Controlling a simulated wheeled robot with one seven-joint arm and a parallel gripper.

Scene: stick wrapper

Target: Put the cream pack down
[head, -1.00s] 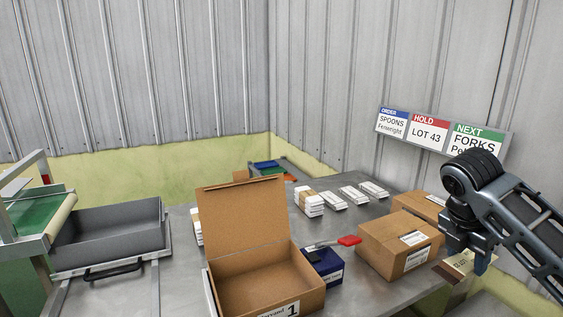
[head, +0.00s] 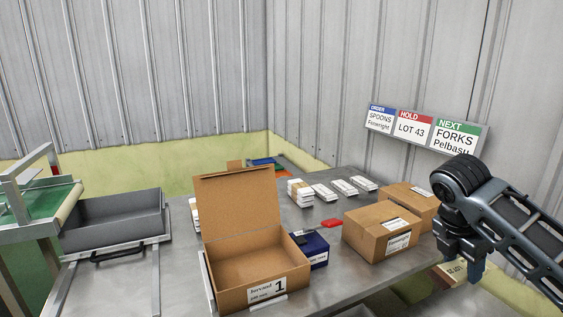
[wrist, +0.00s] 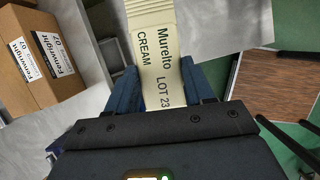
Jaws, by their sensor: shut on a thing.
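The cream pack (wrist: 160,45) is a pale, flat pack printed "Murelto CREAM LOT 23". It fills the top middle of the wrist view, between the blue fingers of my gripper (wrist: 163,85). My gripper is shut on it. In the head view the gripper (head: 463,268) is at the right, and part of the pack (head: 449,273) shows below and left of the fingers. The pack appears near the table's right edge, beside the closed cartons; its height above any surface cannot be told.
An open carton marked 1 (head: 265,268) stands in front, with a dark blue box (head: 315,251) beside it. Closed cartons (head: 380,232) stand near my gripper. Several white packs (head: 345,187) and a red-handled tool (head: 331,222) lie behind. Bare metal table (head: 335,280) shows in front.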

